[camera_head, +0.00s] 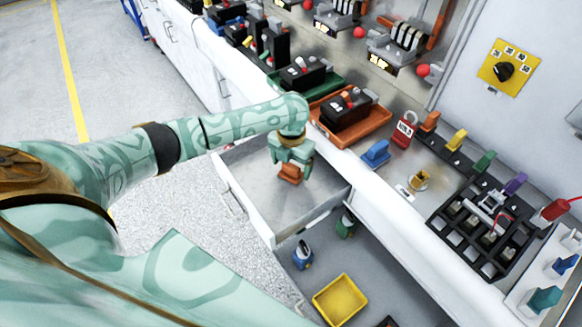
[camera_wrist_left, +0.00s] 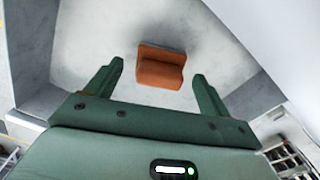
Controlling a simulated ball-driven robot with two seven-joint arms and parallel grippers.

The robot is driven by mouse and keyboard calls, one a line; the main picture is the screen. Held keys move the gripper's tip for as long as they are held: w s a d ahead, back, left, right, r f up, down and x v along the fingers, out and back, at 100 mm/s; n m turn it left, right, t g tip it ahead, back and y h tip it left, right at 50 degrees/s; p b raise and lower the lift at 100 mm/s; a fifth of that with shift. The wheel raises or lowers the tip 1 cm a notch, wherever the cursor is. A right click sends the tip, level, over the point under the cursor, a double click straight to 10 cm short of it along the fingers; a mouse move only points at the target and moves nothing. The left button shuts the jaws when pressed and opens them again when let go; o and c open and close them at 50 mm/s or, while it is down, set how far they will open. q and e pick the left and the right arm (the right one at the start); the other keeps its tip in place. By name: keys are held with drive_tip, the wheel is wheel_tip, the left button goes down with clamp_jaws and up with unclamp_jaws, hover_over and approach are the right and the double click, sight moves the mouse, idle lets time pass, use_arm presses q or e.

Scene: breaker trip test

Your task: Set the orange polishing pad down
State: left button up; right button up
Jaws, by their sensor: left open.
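The orange polishing pad (camera_head: 289,174) is a small brown-orange block in the open drawer (camera_head: 238,173), just below my left gripper. In the left wrist view the pad (camera_wrist_left: 161,67) shows against the grey drawer floor, beyond the fingertips and between their lines. My left gripper (camera_head: 291,168) is green and open, with its fingers (camera_wrist_left: 157,82) apart on either side and clear of the pad. Whether the pad rests fully on the drawer floor is hard to tell. My right gripper is not in view.
A lower shelf or drawer holds a yellow bin (camera_head: 340,299) and small blue and green items. On the counter stand an orange tray (camera_head: 373,130) with a black device, a blue block (camera_head: 375,154), a red padlock (camera_head: 404,132) and a black sectioned tray (camera_head: 470,243).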

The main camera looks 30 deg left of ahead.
sight(291, 166)
use_arm(q)
wheel_tip(291, 166, up, 10)
drive_tip(key=p, duration=0.2)
drive_tip(key=shift+p, duration=0.4)
drive_tip(key=shift+f, duration=0.15)
